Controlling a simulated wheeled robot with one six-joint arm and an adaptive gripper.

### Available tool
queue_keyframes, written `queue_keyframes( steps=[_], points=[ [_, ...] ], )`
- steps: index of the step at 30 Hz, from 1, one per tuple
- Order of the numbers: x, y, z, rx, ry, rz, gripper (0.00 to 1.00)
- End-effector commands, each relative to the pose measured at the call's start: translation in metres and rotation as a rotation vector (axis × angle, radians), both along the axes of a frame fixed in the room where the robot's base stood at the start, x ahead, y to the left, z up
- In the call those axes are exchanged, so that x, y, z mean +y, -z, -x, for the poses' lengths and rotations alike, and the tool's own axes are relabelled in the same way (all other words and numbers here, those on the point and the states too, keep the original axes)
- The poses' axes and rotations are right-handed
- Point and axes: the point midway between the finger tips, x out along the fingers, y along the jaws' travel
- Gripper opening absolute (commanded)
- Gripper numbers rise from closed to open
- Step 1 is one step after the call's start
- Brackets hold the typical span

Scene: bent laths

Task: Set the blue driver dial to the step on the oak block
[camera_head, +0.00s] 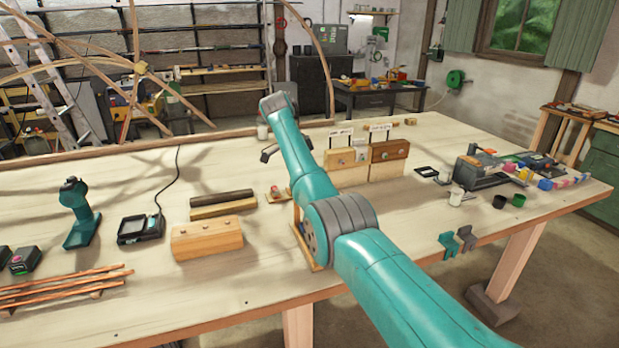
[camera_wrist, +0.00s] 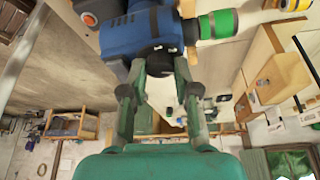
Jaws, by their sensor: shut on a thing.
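My gripper (camera_wrist: 162,66) is shut on the blue driver (camera_wrist: 138,34) at the top of the wrist view. The driver has a dark underside and a bright green ring (camera_wrist: 226,23) at its right end. The dial's setting cannot be read. In the head view my arm hides the gripper, and I cannot make out the blue driver. A yellowish wood block (camera_head: 338,157) and a browner block (camera_head: 390,150) stand behind my arm under small signs too small to read. Another light wood block (camera_head: 207,238) lies nearer, left of my arm. I cannot tell which is oak.
A teal driver (camera_head: 80,212) stands at the left beside a black charger (camera_head: 141,229). Copper-coloured rods (camera_head: 65,285) lie at front left. A vice-like tool (camera_head: 480,172), cups (camera_head: 518,200) and coloured pieces (camera_head: 547,184) crowd the right. The front middle of the table is clear.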

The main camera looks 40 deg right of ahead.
Motion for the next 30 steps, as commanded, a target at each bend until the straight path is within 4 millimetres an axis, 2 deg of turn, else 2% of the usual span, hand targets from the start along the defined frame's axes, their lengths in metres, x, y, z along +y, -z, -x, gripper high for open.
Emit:
queue_keyframes(
  steps=[12, 30],
  points=[
    [-0.0001, 0.0010, -0.0004, 0.003, 0.129, -0.003, 0.00],
    [-0.0001, 0.0020, -0.0004, 0.003, 0.166, -0.003, 0.00]
  ],
)
